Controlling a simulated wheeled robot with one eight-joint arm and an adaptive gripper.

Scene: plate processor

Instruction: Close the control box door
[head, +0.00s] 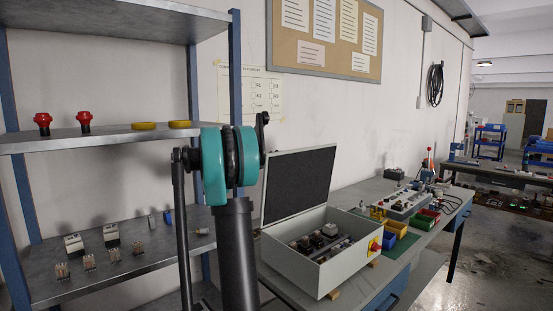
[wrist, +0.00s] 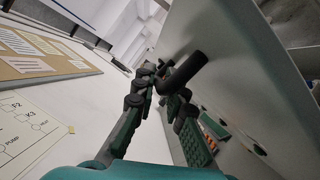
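The control box (head: 318,262) is a light grey case on the bench, with dark parts inside. Its door (head: 297,185) stands open, raised and leaning back at the rear, its dark inner face toward the head camera. My teal and black arm stands just left of it. I cannot make out my gripper's fingertips in the head view. In the wrist view, my gripper (wrist: 158,82) points away from the camera, beside a large grey panel (wrist: 240,65) that looks like the door's outer side. Whether they touch is unclear. Nothing is visibly held; the finger gap is hard to judge.
A shelf rack (head: 110,138) with red buttons and small parts stands at left. A pinboard (head: 325,35) hangs on the wall; it also shows in the wrist view (wrist: 40,52). Coloured bins (head: 395,228) and equipment sit right of the box. Floor at far right is clear.

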